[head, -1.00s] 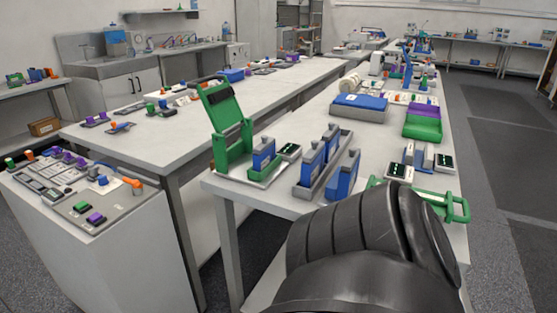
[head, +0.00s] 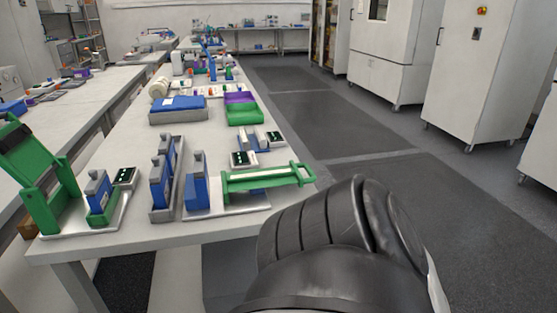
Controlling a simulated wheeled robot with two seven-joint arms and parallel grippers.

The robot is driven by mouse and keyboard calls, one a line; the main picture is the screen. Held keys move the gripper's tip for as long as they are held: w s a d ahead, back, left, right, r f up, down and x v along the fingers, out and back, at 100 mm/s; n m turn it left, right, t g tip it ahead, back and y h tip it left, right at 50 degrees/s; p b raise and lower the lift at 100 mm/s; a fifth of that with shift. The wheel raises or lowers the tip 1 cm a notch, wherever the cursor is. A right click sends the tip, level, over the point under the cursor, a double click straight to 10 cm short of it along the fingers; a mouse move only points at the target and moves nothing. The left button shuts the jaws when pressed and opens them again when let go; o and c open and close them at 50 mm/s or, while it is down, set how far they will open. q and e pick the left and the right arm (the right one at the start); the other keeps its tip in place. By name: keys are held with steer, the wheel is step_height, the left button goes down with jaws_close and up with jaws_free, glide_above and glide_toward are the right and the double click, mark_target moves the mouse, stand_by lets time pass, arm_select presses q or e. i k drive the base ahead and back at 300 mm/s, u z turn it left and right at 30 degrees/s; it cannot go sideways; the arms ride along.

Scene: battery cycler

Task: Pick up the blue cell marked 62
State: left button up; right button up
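Several blue cells with grey tops stand on the near end of the long bench. Two blue cells (head: 159,188) stand one behind the other in a narrow grey tray (head: 166,214). Another blue cell (head: 196,190) stands just right of that tray, by a plate with a green clamp frame (head: 262,178). A further blue cell (head: 99,203) sits in a green holder at the left. The number 62 cannot be read on any cell. Neither gripper shows in the head view.
A raised green lid fixture (head: 38,170) stands at the bench's left corner. Behind are a blue box (head: 180,104), a green bin (head: 243,116) and small displays (head: 244,159). My black arm part covers the lower right. Open floor (head: 400,190) lies right of the bench.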

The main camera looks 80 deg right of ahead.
mark_target(201, 183)
steer(key=z, duration=2.5)
